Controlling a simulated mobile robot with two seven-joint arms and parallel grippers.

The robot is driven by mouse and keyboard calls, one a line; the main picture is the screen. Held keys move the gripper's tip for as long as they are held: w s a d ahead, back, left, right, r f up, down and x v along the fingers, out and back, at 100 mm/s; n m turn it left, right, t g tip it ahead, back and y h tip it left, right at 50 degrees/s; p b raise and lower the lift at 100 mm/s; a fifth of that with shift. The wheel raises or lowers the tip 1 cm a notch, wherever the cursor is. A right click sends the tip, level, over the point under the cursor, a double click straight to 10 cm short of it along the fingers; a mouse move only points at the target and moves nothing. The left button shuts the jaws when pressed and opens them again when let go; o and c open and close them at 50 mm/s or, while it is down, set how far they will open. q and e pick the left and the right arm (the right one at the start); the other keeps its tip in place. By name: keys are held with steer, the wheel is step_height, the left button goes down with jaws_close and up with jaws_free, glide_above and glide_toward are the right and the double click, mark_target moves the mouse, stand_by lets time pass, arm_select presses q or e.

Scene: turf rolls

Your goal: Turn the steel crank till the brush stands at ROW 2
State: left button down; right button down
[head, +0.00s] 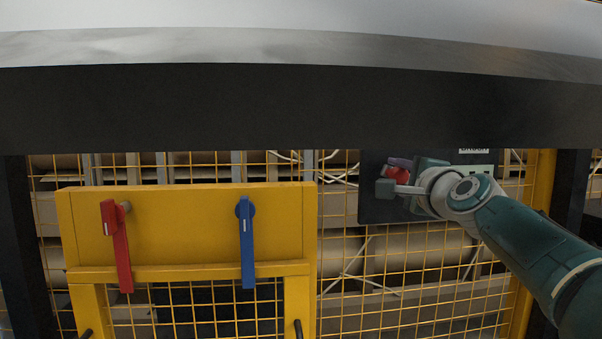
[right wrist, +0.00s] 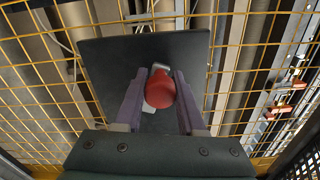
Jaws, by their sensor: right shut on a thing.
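My right gripper (head: 394,177) is shut on the red knob (head: 399,177) of the crank, in front of a dark panel (head: 375,210). In the right wrist view the red knob (right wrist: 161,88) sits between the two fingers, with a bit of the steel crank (right wrist: 153,104) showing around it. Most of the crank is hidden by the knob and my gripper. A label at the panel's top (head: 474,150) is partly cut off by the dark beam. The brush and a ROW 2 mark cannot be made out. My left gripper is not in view.
A yellow frame (head: 190,190) to the left carries a red lever (head: 120,255) and a blue lever (head: 247,255), both hanging down. A wide dark beam (head: 300,105) crosses above the panel. Yellow wire mesh (head: 345,300) stands behind, with rolls beyond it.

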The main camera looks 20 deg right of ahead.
steer(key=m, duration=0.1)
steer(key=r+m+p, duration=0.1)
steer(key=m, duration=0.1)
steer(key=shift+s+d+r, duration=0.1)
steer(key=shift+d+r, duration=0.15)
steer(key=shift+d, duration=0.05)
steer(key=m+p, duration=0.1)
steer(key=d+r+m, duration=0.1)
steer(key=m, duration=0.1)
steer(key=shift+s+d+r+m+p, duration=0.1)
steer(key=shift+m+p, duration=0.2)
steer(key=shift+p, duration=0.1)
steer(key=m, duration=0.1)
steer(key=d+m+p, duration=0.1)
steer(key=m, duration=0.1)
steer(key=shift+s+d+r, duration=0.2)
steer(key=shift+r, duration=0.15)
steer(key=shift+s+d+r+m+p, duration=0.1)
steer(key=shift+d+m+p, duration=0.2)
steer(key=shift+m, duration=0.4)
steer(key=shift+s+d+m+p, duration=0.1)
steer(key=shift+d+m+p, duration=0.15)
steer(key=shift+m, duration=0.45)
steer(key=shift+d, duration=0.1)
steer(key=c, duration=0.5)
jaws_free()
